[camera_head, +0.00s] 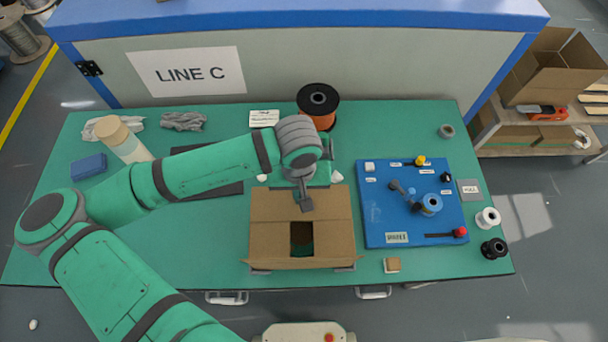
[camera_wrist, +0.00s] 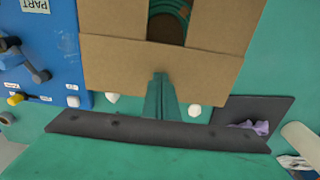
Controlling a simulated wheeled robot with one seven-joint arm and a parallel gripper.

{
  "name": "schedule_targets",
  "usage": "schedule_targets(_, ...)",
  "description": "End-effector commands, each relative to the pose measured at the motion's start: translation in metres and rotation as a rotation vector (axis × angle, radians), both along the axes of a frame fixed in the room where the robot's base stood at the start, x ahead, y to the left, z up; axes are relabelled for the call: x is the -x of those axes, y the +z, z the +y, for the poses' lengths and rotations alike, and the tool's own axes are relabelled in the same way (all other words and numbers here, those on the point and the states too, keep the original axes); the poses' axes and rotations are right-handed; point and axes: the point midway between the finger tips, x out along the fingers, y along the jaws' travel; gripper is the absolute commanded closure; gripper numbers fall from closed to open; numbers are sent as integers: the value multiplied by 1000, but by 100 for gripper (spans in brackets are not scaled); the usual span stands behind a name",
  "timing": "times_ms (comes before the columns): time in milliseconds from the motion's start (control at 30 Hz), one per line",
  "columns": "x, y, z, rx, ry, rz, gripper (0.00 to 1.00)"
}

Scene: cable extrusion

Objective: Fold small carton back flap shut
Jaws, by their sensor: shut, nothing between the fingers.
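The small open-topped carton (camera_head: 265,240) stands on the green table in front of my arm. Its two side flaps lie inward, leaving a dark gap between them. Its back flap (camera_head: 275,205) lies across the back of the top, over the side flaps; whether it is fully flat is unclear. In the wrist view the back flap (camera_wrist: 120,60) spans the carton's width, and green coiled cable (camera_wrist: 168,22) shows in the gap. My gripper (camera_head: 306,207) is shut and empty, its tip over the middle of the back flap. Contact cannot be told. The shut fingers also show in the wrist view (camera_wrist: 161,78).
An orange spool (camera_head: 318,105) stands behind.

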Motion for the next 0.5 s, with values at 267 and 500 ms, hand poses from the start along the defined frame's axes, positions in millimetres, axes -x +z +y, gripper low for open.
schedule_targets(267, 3, -19, -4, -7, 1, 31, 100)
schedule_targets(500, 3, 3, -5, -7, 2, 31, 100)
